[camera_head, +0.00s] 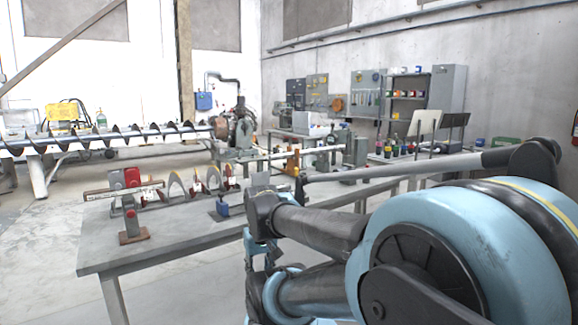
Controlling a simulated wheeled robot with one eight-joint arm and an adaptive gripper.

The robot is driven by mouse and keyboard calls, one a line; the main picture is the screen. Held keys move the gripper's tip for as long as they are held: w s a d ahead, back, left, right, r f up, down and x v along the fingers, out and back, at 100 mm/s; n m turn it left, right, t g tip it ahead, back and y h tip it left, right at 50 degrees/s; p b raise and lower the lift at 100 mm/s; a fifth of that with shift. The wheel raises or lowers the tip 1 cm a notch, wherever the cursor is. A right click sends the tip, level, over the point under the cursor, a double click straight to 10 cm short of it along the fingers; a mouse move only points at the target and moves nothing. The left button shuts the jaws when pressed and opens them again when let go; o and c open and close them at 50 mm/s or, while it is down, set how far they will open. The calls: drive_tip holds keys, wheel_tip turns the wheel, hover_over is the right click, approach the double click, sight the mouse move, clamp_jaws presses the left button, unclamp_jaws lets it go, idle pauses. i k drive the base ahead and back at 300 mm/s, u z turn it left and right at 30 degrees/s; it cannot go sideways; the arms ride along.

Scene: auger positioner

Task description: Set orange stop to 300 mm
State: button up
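A small orange block (293,160), which looks like the orange stop, sits on a pale horizontal rail (325,149) beyond the front table. No scale marks are readable on the rail at this distance, so the stop's setting cannot be told. My blue and black arm fills the right foreground and reaches left across the front table's right part. I cannot make out any gripper fingers, and nothing held shows.
The grey front table (180,232) carries a stand with red blocks (132,178), curved auger flights (178,187) and a small blue item (222,208). A long auger (110,138) lies at the back left. Shelves (408,100) stand at the back right.

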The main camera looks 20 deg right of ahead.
sight(291, 164)
drive_tip(key=z, duration=1.85)
drive_tip(key=i, duration=1.45)
drive_tip(key=u, duration=1.6)
drive_tip(key=i, duration=0.4)
drive_tip(key=u, duration=0.2)
